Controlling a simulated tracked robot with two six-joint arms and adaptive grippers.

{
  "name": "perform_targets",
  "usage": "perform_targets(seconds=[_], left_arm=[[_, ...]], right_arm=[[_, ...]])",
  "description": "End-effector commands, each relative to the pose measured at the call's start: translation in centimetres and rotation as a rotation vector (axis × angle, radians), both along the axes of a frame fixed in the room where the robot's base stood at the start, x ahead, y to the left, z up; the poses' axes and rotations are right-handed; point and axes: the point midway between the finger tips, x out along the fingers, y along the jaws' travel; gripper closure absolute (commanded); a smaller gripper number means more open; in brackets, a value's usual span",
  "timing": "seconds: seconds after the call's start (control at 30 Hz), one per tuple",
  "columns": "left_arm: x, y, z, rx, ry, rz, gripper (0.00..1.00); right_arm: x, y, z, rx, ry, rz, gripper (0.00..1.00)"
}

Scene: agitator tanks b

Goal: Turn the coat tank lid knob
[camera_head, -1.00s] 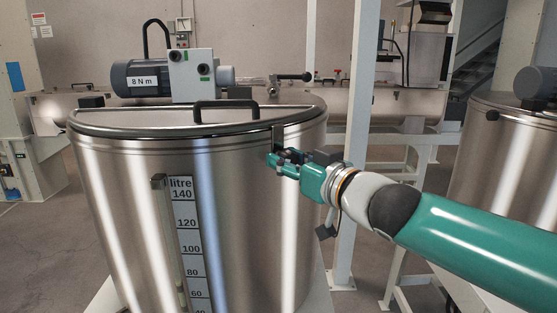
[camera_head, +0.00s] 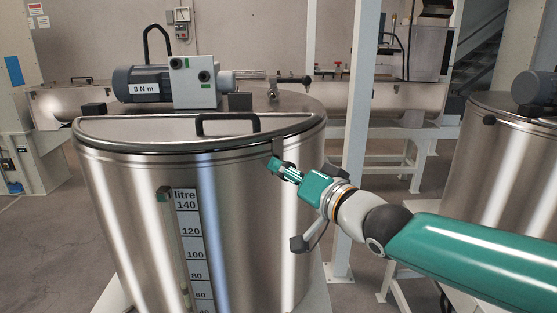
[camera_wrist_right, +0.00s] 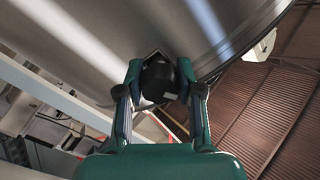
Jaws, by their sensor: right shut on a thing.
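The coat tank (camera_head: 135,215) is a large steel drum with a litre scale on its front. Its lid (camera_head: 160,127) lies closed on top, with a black handle (camera_head: 228,119). My right gripper (camera_head: 277,166) is at the right front of the tank wall, just below the rim. In the right wrist view my right gripper (camera_wrist_right: 160,88) is shut on the dark, rounded knob (camera_wrist_right: 158,78), with one finger on each side. In the head view the gripper mostly hides the knob. My left gripper is not in view.
A motor (camera_head: 140,84) with a grey gearbox (camera_head: 193,82) stands on the tank top behind the lid. A white post (camera_head: 353,140) rises right behind my right arm. Another steel tank (camera_head: 505,160) stands at the right.

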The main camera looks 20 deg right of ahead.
Motion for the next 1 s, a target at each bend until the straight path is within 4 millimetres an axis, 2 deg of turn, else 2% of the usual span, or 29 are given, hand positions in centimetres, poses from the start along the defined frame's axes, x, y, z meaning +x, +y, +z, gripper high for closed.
perform_targets(seconds=[0.5, 0.67, 0.8, 1.0], left_arm=[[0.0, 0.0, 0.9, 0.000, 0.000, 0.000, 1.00], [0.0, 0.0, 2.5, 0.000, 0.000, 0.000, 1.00], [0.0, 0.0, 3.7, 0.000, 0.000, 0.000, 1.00], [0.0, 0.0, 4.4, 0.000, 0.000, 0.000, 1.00]], right_arm=[[0.0, 0.0, 0.1, 0.089, 0.034, 0.001, 1.00], [0.0, 0.0, 0.3, 0.259, 0.099, 0.001, 1.00], [0.0, 0.1, 0.3, 0.469, 0.176, -0.001, 1.00], [0.0, 0.0, 0.1, 0.681, 0.249, -0.002, 1.00]])
